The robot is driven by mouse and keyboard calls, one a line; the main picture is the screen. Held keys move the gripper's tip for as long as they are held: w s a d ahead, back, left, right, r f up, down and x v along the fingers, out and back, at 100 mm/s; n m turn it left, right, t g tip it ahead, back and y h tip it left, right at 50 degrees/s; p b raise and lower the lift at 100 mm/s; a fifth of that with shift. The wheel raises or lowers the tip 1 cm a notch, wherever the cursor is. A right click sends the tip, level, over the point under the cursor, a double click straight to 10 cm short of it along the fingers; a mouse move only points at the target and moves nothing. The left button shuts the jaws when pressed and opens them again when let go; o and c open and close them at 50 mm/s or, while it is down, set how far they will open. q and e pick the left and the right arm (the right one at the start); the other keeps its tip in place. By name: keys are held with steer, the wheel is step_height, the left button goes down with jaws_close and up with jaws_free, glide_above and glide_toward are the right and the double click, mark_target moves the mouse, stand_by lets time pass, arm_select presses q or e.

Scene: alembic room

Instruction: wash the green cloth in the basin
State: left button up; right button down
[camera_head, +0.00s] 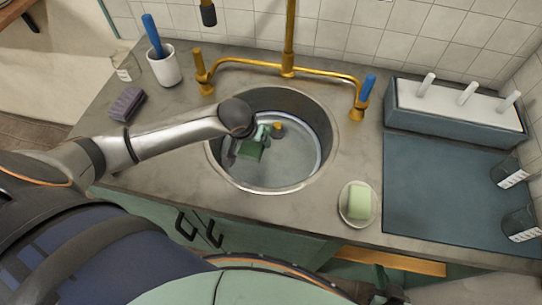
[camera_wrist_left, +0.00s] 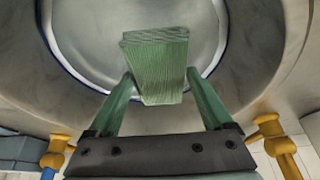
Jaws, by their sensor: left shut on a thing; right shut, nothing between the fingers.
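The green cloth (camera_head: 250,150) is a small folded piece, held inside the round basin (camera_head: 290,170). It also shows in the left wrist view (camera_wrist_left: 157,65), between the two green fingers. My left gripper (camera_head: 258,140) reaches down into the basin from the left and is shut on the cloth; my wrist hides part of it in the head view. The basin has a blue rim and a pale inside, set in a metal sink; I cannot tell if the cloth touches its bottom. My right gripper (camera_head: 392,292) shows only as a dark part at the bottom edge, shut and empty, away from the basin.
A brass tap (camera_head: 288,68) stands behind the basin. A soap bar (camera_head: 359,200) on a dish sits at its right. A white cup (camera_head: 165,68) and a grey sponge (camera_head: 126,104) stand left. A blue-grey mat (camera_head: 440,195) and a box (camera_head: 455,108) fill the right.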

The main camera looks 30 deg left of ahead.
arm_select(q)
step_height(320, 180, up, 11)
steer(key=shift+r, duration=0.15)
stand_by(0.7)
